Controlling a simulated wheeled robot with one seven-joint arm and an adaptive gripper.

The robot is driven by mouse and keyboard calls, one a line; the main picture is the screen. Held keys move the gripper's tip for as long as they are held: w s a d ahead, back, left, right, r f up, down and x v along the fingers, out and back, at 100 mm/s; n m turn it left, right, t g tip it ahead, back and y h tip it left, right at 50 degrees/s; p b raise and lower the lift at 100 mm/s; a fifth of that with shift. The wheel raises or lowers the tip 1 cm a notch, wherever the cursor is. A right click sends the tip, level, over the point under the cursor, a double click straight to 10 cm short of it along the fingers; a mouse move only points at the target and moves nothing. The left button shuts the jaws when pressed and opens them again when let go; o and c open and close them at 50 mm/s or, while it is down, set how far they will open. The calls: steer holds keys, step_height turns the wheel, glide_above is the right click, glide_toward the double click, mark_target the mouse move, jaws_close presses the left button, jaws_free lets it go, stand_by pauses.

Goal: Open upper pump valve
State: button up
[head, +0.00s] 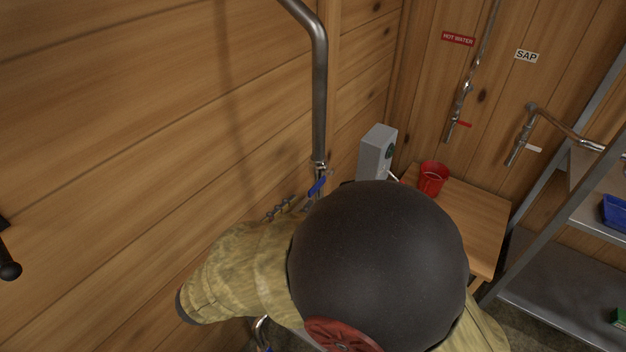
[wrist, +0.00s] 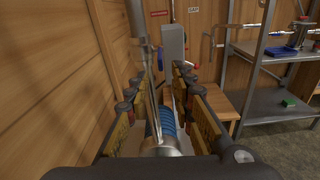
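A steel pipe (head: 320,90) comes down the left wooden wall. A blue valve lever (head: 317,186) sits at its lower end, beside a fitting, and looks tilted. My dark round arm joint and tan sleeve cover much of the area below and right of it. In the wrist view my gripper (wrist: 154,92) has its two fingers spread apart, pointing at the pipe area. The pipe (wrist: 137,35) rises just beyond the left finger. A blue ribbed part (wrist: 167,122) and a silver cylinder (wrist: 163,149) show between the fingers; I cannot tell whether the fingers touch anything.
A grey box (head: 377,151) is by the wall beyond the lever. A red bucket (head: 433,177) stands on a wooden table (head: 480,220). A metal shelf (head: 560,290) stands at right. Hot-water (head: 458,39) and sap (head: 526,56) signs mark pipes on the far wall.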

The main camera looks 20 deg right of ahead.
mark_target(316, 184)
steer(key=shift+n+h, duration=0.3)
steer(key=shift+n, duration=0.1)
steer(key=x, duration=0.2)
steer(key=r+b+x, duration=0.1)
steer(key=x, duration=0.4)
steer(key=shift+w+d+r, duration=0.25)
steer(key=shift+d+r, duration=0.1)
steer(key=shift+r, duration=0.05)
steer(key=shift+c, duration=0.4)
jaws_close()
